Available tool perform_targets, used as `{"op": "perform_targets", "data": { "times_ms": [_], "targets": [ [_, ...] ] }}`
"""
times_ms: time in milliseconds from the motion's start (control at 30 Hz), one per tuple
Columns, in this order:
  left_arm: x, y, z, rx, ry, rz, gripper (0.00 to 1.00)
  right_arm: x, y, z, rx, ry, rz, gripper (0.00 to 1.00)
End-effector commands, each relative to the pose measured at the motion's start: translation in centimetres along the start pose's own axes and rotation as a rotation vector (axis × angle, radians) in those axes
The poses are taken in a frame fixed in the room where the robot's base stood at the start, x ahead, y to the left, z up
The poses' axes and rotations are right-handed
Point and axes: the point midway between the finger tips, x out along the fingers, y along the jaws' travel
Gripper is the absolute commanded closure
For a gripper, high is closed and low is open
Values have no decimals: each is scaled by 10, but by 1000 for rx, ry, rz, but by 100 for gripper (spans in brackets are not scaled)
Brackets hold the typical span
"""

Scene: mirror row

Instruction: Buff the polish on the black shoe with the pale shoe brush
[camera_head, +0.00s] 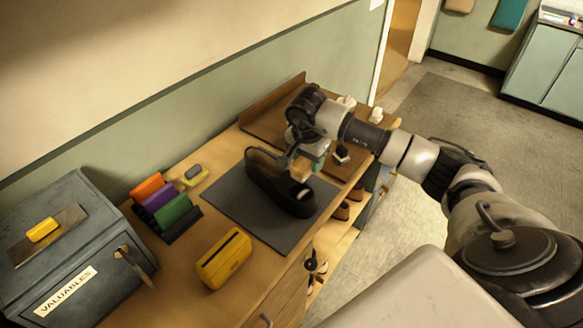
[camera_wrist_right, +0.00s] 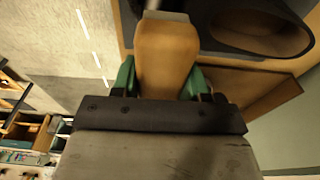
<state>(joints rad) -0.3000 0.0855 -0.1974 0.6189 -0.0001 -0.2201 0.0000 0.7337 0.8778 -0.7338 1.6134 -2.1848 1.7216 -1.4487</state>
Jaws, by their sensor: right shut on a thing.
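The black shoe (camera_head: 268,180) lies on a dark grey mat (camera_head: 232,200) on the wooden bench. Its opening (camera_wrist_right: 262,30) shows at the top right of the right wrist view. My right gripper (camera_head: 305,163) is over the shoe, reached in from the right. Its green fingers (camera_wrist_right: 166,82) are shut on a tan wooden piece, which looks like the pale shoe brush (camera_wrist_right: 166,50). In the head view the brush is mostly hidden by the gripper, close above the shoe; I cannot tell whether it touches. My left gripper is in neither view.
A yellow box (camera_head: 224,260) stands left of the mat. A grey valuables box (camera_head: 105,285) fills the left. A brown tray (camera_head: 262,122) lies beyond the mat.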

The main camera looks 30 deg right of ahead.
Motion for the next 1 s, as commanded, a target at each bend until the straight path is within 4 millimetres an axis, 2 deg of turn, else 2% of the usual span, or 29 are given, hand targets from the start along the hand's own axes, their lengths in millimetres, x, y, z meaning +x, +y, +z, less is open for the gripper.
{"op": "perform_targets", "data": {
  "times_ms": [100,333,867,1000],
  "targets": [
    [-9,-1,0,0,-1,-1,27,-14,2,-4,4,2,0,78],
    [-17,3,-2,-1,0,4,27,-29,4,-7,10,1,1,78],
    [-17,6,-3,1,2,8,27,-29,4,-7,11,0,1,78],
    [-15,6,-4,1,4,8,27,-22,6,-1,-23,0,-1,78]
  ]
}}
